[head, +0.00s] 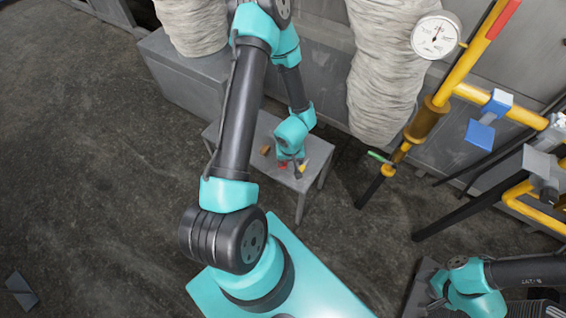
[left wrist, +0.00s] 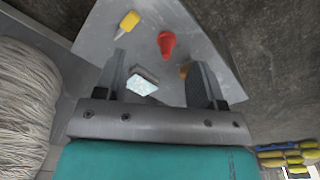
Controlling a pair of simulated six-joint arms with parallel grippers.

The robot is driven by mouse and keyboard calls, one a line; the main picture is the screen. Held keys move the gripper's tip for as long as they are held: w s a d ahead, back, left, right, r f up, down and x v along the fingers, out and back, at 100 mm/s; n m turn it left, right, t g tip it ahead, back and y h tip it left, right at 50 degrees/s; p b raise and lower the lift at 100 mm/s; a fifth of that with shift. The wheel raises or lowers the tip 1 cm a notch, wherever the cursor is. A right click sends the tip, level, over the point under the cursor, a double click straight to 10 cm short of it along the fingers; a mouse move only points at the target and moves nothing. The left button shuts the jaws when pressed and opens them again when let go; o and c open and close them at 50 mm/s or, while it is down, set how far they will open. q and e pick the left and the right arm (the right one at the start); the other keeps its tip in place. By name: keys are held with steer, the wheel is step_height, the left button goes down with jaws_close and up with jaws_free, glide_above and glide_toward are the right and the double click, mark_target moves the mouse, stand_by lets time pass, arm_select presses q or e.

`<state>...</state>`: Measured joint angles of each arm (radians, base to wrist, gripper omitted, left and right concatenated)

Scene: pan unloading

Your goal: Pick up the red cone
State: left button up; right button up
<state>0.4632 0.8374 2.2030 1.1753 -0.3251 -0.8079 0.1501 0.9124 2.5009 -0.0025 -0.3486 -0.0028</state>
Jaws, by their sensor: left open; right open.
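The red cone (left wrist: 167,43) lies on a small grey table (left wrist: 85,35), ahead of my left gripper's fingers in the left wrist view. In the head view the red cone (head: 283,166) is a small red patch beside the gripper. My left gripper (left wrist: 159,60) is open and empty above the table, and in the head view it (head: 291,160) hangs over the table top. The cone sits just beyond the fingertips, toward the right finger. My right gripper (head: 433,303) is at the lower right of the head view, small and dark, away from the table.
A yellow-handled tool (left wrist: 128,23) lies left of the cone. A pale blue-white block (left wrist: 142,83) shows between the fingers. A brown item (left wrist: 184,71) is partly hidden by the right finger. Grey pillars, yellow pipes (head: 428,118) and a gauge (head: 436,36) stand behind the table.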

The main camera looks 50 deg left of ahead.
mark_target(269, 164)
arm_select(q)
steer(key=w+a+r+n, duration=0.1)
steer(key=w+a+n, duration=0.3)
steer(key=a, duration=0.5)
steer(key=shift+w+n+g, duration=0.35)
steer(key=shift+n+g, duration=0.05)
steer(key=shift+n, duration=0.8)
steer(key=shift+f, duration=0.1)
step_height(269, 164, down, 12)
steer(key=shift+f, duration=0.1)
steer(key=shift+s+f, duration=0.15)
steer(key=shift+f, duration=2.4)
steer(key=c, duration=1)
